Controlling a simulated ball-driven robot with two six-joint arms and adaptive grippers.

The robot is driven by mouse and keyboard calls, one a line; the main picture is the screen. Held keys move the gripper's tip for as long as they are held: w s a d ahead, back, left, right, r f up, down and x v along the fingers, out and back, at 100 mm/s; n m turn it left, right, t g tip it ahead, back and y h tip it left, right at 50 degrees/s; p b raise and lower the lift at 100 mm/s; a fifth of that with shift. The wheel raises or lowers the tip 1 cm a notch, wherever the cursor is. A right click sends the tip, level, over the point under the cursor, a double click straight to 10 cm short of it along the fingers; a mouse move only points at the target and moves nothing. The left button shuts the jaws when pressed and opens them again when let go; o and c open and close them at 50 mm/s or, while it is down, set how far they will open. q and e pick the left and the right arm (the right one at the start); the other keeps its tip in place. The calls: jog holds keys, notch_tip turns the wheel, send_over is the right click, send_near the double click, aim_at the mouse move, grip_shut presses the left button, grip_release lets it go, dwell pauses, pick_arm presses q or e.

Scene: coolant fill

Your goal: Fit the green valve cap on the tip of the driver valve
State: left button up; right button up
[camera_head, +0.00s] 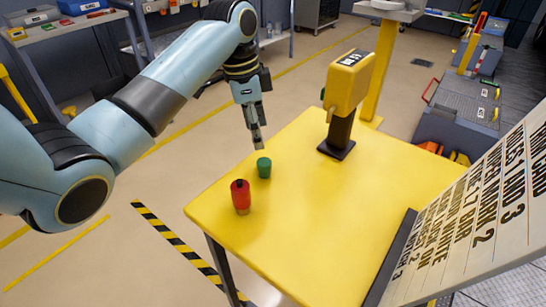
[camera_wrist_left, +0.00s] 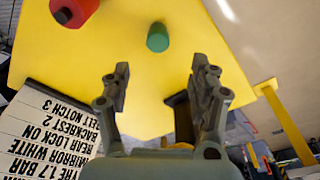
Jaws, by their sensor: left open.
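The green valve cap (camera_head: 264,167), a small green cylinder, stands on the yellow table (camera_head: 310,240) near its left edge. It also shows in the left wrist view (camera_wrist_left: 157,37), beyond and roughly midway between the fingertips. My left gripper (camera_head: 258,143) is above and just behind the cap, pointing down, apart from it. In the left wrist view its two fingers (camera_wrist_left: 160,72) are spread with nothing between them. I cannot make out for certain which part is the driver valve. My right gripper is not in view.
A red cylinder with a dark top (camera_head: 240,197) stands in front of the cap. A yellow box on a black post (camera_head: 347,85) stands at the table's back. A white sign with black text (camera_head: 485,215) rises at the right. The table's middle is clear.

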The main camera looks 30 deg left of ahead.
pick_arm(q)
send_over(264, 162)
jog(key=f, duration=0.4)
jog(key=shift+s+a+f, duration=0.1)
jog(key=shift+s+a, duration=0.05)
jog(key=shift+a, duration=0.15)
jog(key=shift+f, duration=0.3)
jog(key=f, duration=0.3)
jog(key=f+b, duration=0.1)
jog(key=shift+w+d+f, duration=0.2)
jog(key=shift+d+f, duration=0.05)
jog(key=shift+f, duration=0.3)
jog(key=shift+c, duration=1.3)
jog(key=c, duration=0.5)
jog(key=shift+c, duration=0.6)
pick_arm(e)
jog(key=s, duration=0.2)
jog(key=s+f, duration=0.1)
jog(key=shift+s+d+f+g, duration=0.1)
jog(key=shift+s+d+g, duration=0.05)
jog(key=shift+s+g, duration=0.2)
